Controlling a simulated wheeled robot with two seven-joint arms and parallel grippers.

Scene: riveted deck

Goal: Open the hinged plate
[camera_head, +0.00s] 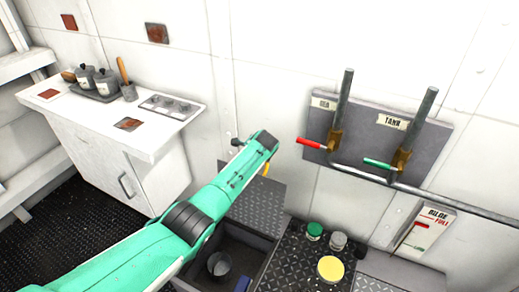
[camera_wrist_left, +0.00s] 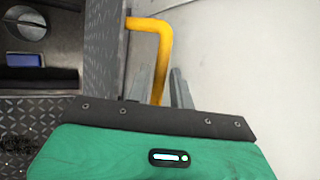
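The hinged plate (camera_head: 257,205) is grey tread metal and stands raised at the back of an open floor compartment in the head view. In the left wrist view the plate (camera_wrist_left: 104,50) shows at a steep angle, with its yellow handle (camera_wrist_left: 163,50) on the side facing the wall. My left gripper (camera_wrist_left: 155,95) is at the handle, its fingers apart with the handle's lower end between them; the wrist housing hides part of this. In the head view the arm's end covers the plate's top, and only a bit of yellow shows. My right gripper is not in view.
The open compartment (camera_head: 240,243) holds a grey cup (camera_head: 220,264) and a blue item. Beside it, a tread deck carries a green-topped jar (camera_head: 315,231) and a yellow disc (camera_head: 330,268). A lever panel (camera_head: 370,140) is on the wall; a white cabinet (camera_head: 130,165) stands left.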

